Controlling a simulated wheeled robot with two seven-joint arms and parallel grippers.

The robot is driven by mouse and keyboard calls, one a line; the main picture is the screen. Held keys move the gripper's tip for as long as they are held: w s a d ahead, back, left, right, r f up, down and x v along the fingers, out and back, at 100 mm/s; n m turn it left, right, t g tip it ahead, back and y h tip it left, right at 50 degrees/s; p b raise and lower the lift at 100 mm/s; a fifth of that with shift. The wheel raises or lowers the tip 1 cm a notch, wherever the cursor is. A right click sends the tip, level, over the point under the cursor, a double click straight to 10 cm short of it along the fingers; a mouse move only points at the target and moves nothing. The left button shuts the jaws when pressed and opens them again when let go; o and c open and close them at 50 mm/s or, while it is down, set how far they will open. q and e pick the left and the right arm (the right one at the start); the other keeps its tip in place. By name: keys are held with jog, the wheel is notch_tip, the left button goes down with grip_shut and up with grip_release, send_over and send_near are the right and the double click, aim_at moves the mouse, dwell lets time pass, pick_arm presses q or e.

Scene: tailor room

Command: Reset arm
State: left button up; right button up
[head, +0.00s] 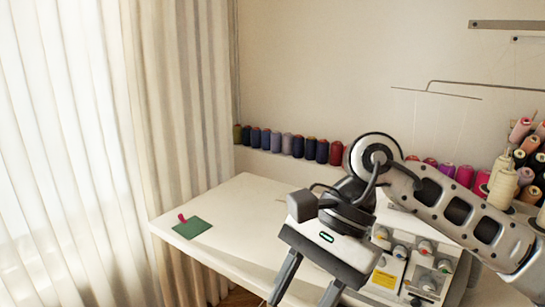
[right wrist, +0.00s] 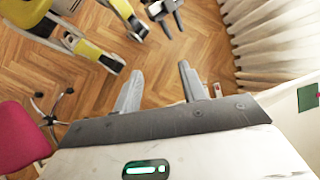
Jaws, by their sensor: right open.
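My right arm comes in from the right in the head view, bent over the white table (head: 240,195). My right gripper (head: 303,292) points down past the table's front part, its fingertips near the lower picture edge. The right wrist view shows the same gripper (right wrist: 158,78) with its two fingers apart and nothing between them. The wood floor (right wrist: 190,45) shows beyond the fingers. My left gripper does not show in the head view.
A sewing machine (head: 408,268) stands close right of the gripper. A green square (head: 192,228) with a small red item (head: 182,218) lies on the table's left end. Thread spools (head: 285,144) line the wall. Curtains (head: 75,150) hang left. A pink chair (right wrist: 18,135) stands on the floor.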

jog(key=s+a+r+m+g+y, duration=0.45)
jog(key=a+m+y, duration=0.55)
jog(key=y, duration=0.4)
jog(key=w+d+f+m+t+h, duration=0.2)
jog(key=w+d+f+m+t, duration=0.15)
jog(key=m+t, duration=0.7)
jog(key=w+d+f+m+t+h, duration=0.3)
jog(key=m+t, duration=0.4)
jog(key=m, duration=0.6)
jog(key=w+d+f+m+t, duration=0.35)
jog(key=m+t, duration=0.55)
jog(key=m, duration=0.3)
jog(key=s+d+f+m+g+h, duration=0.2)
jog(key=s+d+f+m+h, duration=0.1)
jog(key=f, duration=0.5)
jog(key=s+d+f+m+g+h, duration=0.3)
jog(key=s+d+f+m+h, duration=0.1)
jog(key=f+m, duration=0.4)
jog(key=s+d+f+m+g+h, duration=0.3)
jog(key=s+d+f+m+h, duration=0.1)
jog(key=f, duration=0.5)
jog(key=shift+s+m, duration=0.65)
jog(key=shift+s, duration=0.1)
jog(key=shift+a, duration=0.1)
